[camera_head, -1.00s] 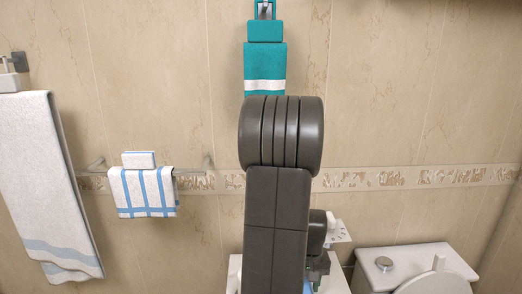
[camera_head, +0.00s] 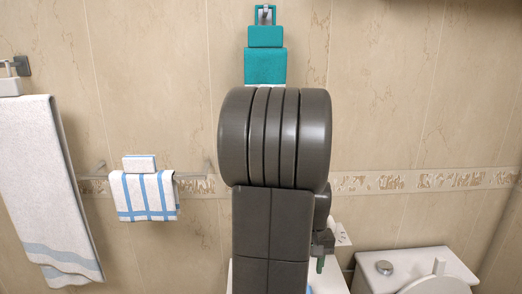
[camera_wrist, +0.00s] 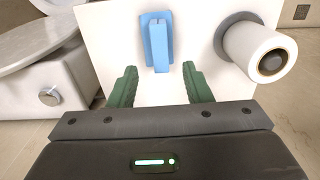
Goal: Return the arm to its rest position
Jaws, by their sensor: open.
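My gripper (camera_wrist: 160,88) shows in the wrist view with its two green fingers spread apart and nothing between them. A blue object (camera_wrist: 157,42) on a white surface (camera_wrist: 110,40) lies beyond the fingertips, apart from them. In the head view my dark arm stands upright in the middle and hides much of the white surface. A small part of the gripper (camera_head: 320,264) shows low to the right of the arm, and its fingers are mostly hidden there.
A toilet (camera_head: 415,268) stands at the lower right. A toilet paper roll (camera_wrist: 262,50) is right of the blue object. A teal towel (camera_head: 265,66), a striped towel (camera_head: 146,195) and a white towel (camera_head: 45,185) hang along the tiled wall.

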